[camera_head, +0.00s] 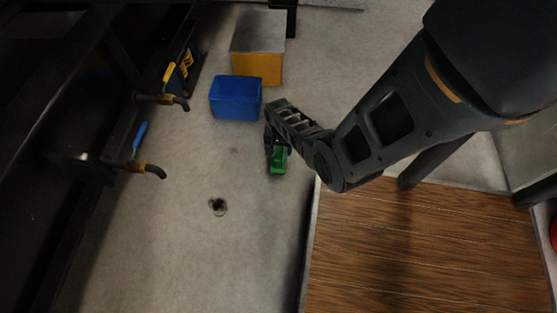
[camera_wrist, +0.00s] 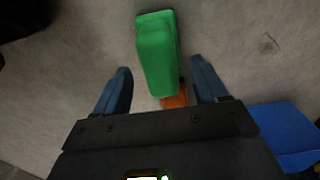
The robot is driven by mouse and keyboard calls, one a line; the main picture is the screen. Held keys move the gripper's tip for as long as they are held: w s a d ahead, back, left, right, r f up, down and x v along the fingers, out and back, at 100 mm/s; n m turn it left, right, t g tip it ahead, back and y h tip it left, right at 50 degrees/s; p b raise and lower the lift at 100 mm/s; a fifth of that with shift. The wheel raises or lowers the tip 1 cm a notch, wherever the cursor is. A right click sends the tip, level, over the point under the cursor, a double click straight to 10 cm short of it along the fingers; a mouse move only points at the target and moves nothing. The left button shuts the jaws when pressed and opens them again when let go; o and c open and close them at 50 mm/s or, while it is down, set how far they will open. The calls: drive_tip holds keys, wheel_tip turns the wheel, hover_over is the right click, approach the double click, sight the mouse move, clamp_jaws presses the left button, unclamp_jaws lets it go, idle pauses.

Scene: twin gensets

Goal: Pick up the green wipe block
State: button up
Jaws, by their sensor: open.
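The green wipe block (camera_head: 279,161) is at the end of my arm in the head view, above or on the grey floor; I cannot tell which. In the wrist view the green wipe block (camera_wrist: 157,55) stands out large, with its near part between my two fingers and its far part beyond their tips. A small orange piece (camera_wrist: 175,98) shows at its near end, partly hidden by my gripper body. My gripper (camera_wrist: 160,68) is open, with a finger on each side of the block and visible gaps to both.
A blue bin (camera_head: 236,98) stands on the floor behind my gripper, with a yellow box with a grey top (camera_head: 257,66) beyond it. A wooden surface (camera_head: 430,250) is at lower right. Floor around the drain hole (camera_head: 218,206) is clear.

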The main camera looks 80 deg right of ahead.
wheel_tip(320, 180, down, 4)
drive_tip(key=shift+a+r+b, duration=0.1)
drive_tip(key=shift+r+b, duration=0.05)
drive_tip(key=shift+b, duration=0.85)
drive_tip(key=c, duration=1.2)
drive_tip(key=shift+r, duration=0.15)
